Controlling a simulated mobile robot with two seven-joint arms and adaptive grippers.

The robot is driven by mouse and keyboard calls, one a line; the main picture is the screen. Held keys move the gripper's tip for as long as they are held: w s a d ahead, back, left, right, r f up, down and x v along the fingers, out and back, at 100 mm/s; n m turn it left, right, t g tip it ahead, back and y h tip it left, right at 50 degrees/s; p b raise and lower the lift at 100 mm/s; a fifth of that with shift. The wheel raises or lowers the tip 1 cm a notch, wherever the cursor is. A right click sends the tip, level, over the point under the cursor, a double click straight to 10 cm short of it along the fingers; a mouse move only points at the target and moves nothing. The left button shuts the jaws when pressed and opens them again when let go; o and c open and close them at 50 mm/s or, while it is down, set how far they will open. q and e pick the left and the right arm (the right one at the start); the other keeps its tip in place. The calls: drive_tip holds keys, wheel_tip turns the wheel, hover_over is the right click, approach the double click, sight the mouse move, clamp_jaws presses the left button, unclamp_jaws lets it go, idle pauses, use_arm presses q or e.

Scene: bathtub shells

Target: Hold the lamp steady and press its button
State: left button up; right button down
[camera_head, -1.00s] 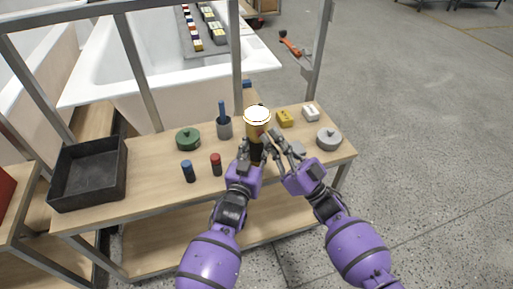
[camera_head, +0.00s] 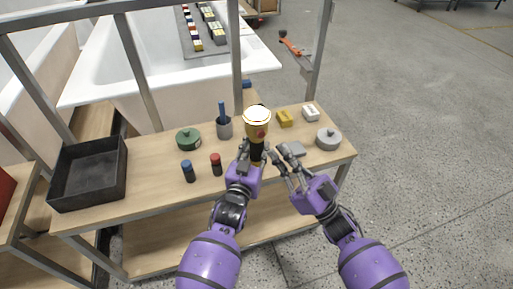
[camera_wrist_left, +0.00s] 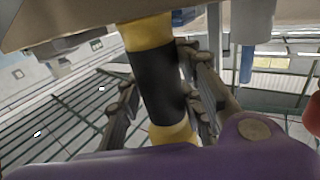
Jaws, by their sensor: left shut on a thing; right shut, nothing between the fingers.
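The lamp (camera_head: 257,126) is yellow with a pale top and a dark grip band, and a red button (camera_head: 261,134) shows on its side. It stands upright above the middle of the wooden bench. My left gripper (camera_head: 256,156) is shut around the black band of the lamp's handle. The left wrist view shows this band (camera_wrist_left: 156,82) between the fingers, with yellow parts above and below. My right gripper (camera_head: 276,158) is shut and empty, just right of and below the lamp, apart from the button.
The bench (camera_head: 145,155) carries a black tray (camera_head: 88,190) at left, a green round container (camera_head: 188,139), a blue-capped jar (camera_head: 188,172), a red-capped jar (camera_head: 216,165), a grey cup (camera_head: 224,128), a yellow block (camera_head: 284,118), a white block (camera_head: 311,113) and a grey lidded pot (camera_head: 328,139).

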use_arm(q)
drive_tip(key=o, duration=1.4)
drive_tip(key=shift+c, duration=0.2)
use_arm(e)
drive_tip(key=shift+s+d, duration=0.15)
drive_tip(key=shift+s, duration=0.35)
use_arm(q)
drive_tip(key=shift+s, duration=0.1)
drive_tip(key=v, duration=1.1)
drive_tip(key=shift+s, duration=0.4)
use_arm(e)
drive_tip(key=shift+d, duration=0.1)
